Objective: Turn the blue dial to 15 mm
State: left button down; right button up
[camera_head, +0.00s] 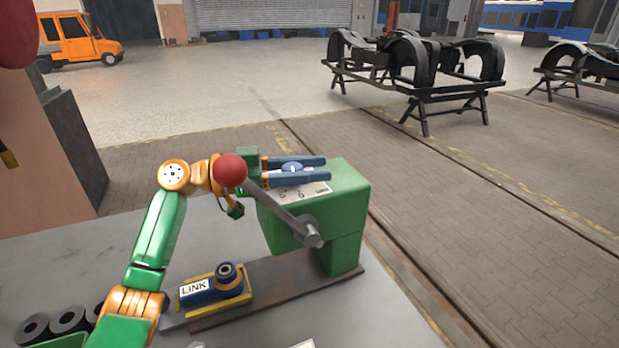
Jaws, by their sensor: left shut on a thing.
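The blue dial (292,167) sits on top of a green machine (345,187). A white scale plate (303,193) with dark markings lies beside the dial, too small to read. My left gripper (308,169) reaches in from the left over the machine top. Its two blue-grey fingers lie on either side of the dial and are shut on it. The fingers hide part of the dial, and I cannot read its setting. My right gripper is not in view.
A grey lever (285,212) with a red ball knob (230,171) stands close in front of my left gripper. A blue part labelled LINK (196,289) lies in a yellow holder on the machine's base. Black rings (68,318) lie at lower left. Bogie frames (440,92) stand behind.

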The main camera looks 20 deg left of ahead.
pick_arm(q)
jog(key=g, duration=0.1)
jog(key=m+g+h, duration=0.2)
jog(key=shift+s+d+r, duration=0.15)
jog(key=shift+s+r, duration=0.05)
jog(key=shift+s, duration=0.05)
jog(key=shift+s+d+m+g+h, duration=0.1)
jog(key=shift+s+m+g+h, duration=0.05)
jog(key=shift+m+g, duration=0.6)
jog(key=shift+s+m+g+h, duration=0.15)
jog(key=shift+m+g, duration=0.3)
jog(key=shift+g, duration=0.5)
jog(key=shift+f+m+g, duration=0.15)
jog(key=shift+m+g, duration=0.15)
jog(key=shift+g, duration=0.1)
jog(key=shift+c, duration=2.1)
grip_release()
jog(key=shift+f+t, duration=0.1)
jog(key=shift+t, duration=0.3)
